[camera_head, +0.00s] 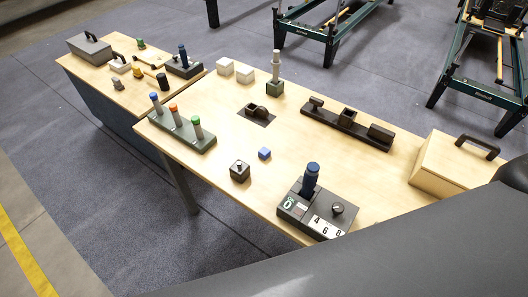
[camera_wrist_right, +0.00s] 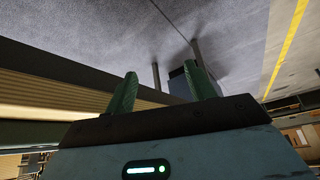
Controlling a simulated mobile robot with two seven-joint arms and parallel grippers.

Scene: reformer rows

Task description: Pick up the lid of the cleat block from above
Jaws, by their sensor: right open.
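A small dark brown block (camera_head: 240,171) with a little knob on top sits near the front edge of the wooden table; it looks like the lidded cleat block, and its lid appears to be on. I cannot make out the seam between lid and block. My right gripper (camera_wrist_right: 163,88) shows in the right wrist view with its two green fingers apart and nothing between them. That view shows floor and a table edge, not the block, so the gripper is away from it. My left gripper is in neither view.
A blue cube (camera_head: 264,153) stands close right of the block. A green rack with colored-top pegs (camera_head: 182,136) is to its left. A dark control box (camera_head: 316,209) with a blue-topped handle is at front right. A dark rail (camera_head: 347,126) and wooden box (camera_head: 452,164) lie beyond.

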